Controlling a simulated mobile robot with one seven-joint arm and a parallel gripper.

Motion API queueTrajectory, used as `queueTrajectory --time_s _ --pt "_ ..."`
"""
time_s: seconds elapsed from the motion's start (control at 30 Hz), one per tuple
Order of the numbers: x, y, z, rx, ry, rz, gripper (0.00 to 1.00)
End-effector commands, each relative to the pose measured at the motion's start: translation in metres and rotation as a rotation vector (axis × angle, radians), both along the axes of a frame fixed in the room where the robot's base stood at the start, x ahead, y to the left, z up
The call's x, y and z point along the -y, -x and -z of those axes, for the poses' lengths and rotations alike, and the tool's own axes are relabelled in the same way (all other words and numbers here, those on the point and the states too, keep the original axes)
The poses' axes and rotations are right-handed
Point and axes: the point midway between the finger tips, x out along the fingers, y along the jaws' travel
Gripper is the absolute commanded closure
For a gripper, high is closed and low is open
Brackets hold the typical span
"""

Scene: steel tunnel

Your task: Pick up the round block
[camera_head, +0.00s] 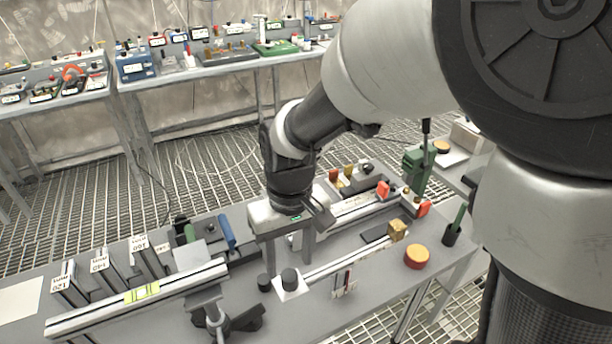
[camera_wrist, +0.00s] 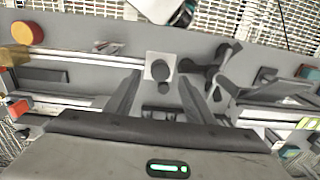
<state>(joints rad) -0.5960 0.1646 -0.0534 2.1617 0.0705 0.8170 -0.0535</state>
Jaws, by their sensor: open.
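A round block with a yellow-orange top and red side (camera_head: 417,256) stands on the grey bench near its right end. It also shows at the upper left of the wrist view (camera_wrist: 22,34). My gripper (camera_head: 289,256) is open and points down over the bench, well to the left of the round block in the head view. Between and beyond its fingers (camera_wrist: 158,92) in the wrist view is a dark round knob on a white square plate (camera_wrist: 149,76). The fingers appear empty. I cannot tell how far they are above the knob.
A metal rail (camera_head: 345,262) runs from the white plate to a brass-coloured block (camera_head: 398,229). A dark clamp stand (camera_head: 218,318) stands at the front left. A dark cup with a green handle (camera_head: 452,236) is right of the round block.

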Motion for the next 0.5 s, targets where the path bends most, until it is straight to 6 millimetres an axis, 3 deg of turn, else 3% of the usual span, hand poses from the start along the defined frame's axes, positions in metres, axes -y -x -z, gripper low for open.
queueTrajectory --time_s 0.2,0.5 --pt "0.0 -0.001 0.035 -0.003 0.002 -0.002 0.51" --pt "0.0 -0.001 0.041 0.001 0.0 -0.001 0.51"
